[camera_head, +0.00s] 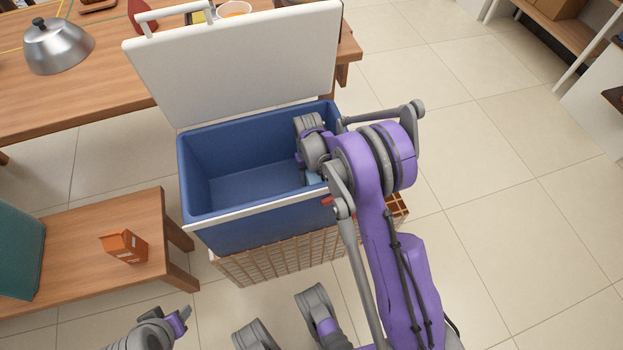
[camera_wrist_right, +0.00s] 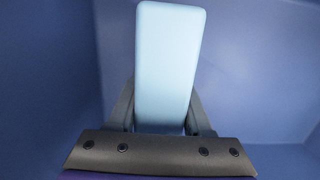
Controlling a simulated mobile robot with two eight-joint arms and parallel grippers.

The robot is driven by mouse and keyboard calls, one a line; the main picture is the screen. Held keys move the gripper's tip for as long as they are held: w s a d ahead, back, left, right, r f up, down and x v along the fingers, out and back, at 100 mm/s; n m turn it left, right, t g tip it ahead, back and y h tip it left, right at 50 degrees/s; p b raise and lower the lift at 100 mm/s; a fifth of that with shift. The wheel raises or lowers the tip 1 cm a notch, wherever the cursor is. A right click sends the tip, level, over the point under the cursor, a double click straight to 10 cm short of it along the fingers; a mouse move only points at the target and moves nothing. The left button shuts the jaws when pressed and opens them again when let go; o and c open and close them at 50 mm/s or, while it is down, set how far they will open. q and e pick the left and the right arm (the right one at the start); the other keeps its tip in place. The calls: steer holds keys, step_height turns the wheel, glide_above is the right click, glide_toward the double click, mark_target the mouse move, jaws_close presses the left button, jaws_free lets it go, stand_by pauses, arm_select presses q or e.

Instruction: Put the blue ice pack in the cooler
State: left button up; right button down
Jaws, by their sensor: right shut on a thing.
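The blue cooler (camera_head: 188,172) stands open on a brown lattice crate, with its white lid (camera_head: 235,65) raised at the back. My right arm reaches over its right side, and my right gripper (camera_head: 308,178) is down inside the cooler. In the right wrist view the right gripper (camera_wrist_right: 163,115) is shut on the light blue ice pack (camera_wrist_right: 170,60), with blue cooler walls around it. A small light blue part of the ice pack (camera_head: 314,178) shows in the head view. Whether it touches the cooler floor cannot be told. My left gripper (camera_head: 180,320) is at the bottom left, away from the cooler; its fingers are unclear.
A wooden table (camera_head: 60,105) with a metal dome (camera_head: 58,47) stands behind at left. A low wooden bench (camera_head: 80,240) holds an orange box (camera_head: 123,246) and a teal object (camera_head: 18,250). The lattice crate (camera_head: 280,258) is under the cooler. Tiled floor (camera_head: 500,200) is clear at right.

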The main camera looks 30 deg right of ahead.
steer(key=shift+c, duration=1.6)
jaws_free()
steer(key=shift+r, duration=0.3)
steer(key=r+p, duration=0.1)
steer(key=r, duration=0.2)
steer(key=w+r+p, duration=0.1)
steer(key=r, duration=0.7)
steer(key=shift+w+d+r+p, duration=0.2)
steer(key=shift+w+r+p, duration=0.05)
steer(key=shift+w+p, duration=0.15)
